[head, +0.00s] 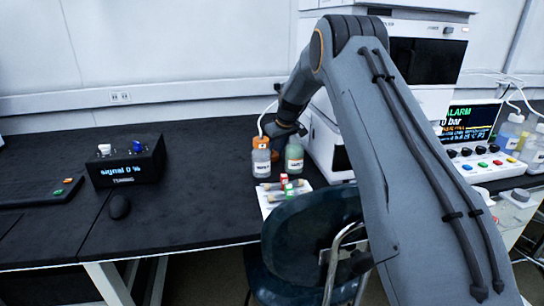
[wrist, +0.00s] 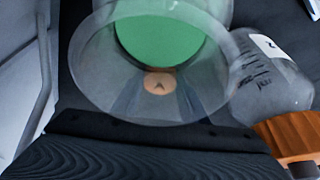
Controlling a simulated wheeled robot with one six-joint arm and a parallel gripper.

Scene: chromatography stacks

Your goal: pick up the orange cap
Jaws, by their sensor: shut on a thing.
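My gripper (head: 283,131) is low over the bench, at the tops of two small bottles, partly hidden by my arm. In the wrist view a small round orange cap (wrist: 158,83) with a dark mark shows between my two finger shapes, seen through clear glass. My gripper is shut on it. The glass belongs to a clear bottle with green contents (wrist: 160,35), which also shows in the head view (head: 294,157). Whether the cap touches this bottle I cannot tell.
A clear bottle (wrist: 265,78) with graduations and its own orange cap (wrist: 288,135) stands close beside; it is left of the green one in the head view (head: 261,162). A white tray (head: 271,208) lies in front. A chair (head: 290,235) stands at the bench edge.

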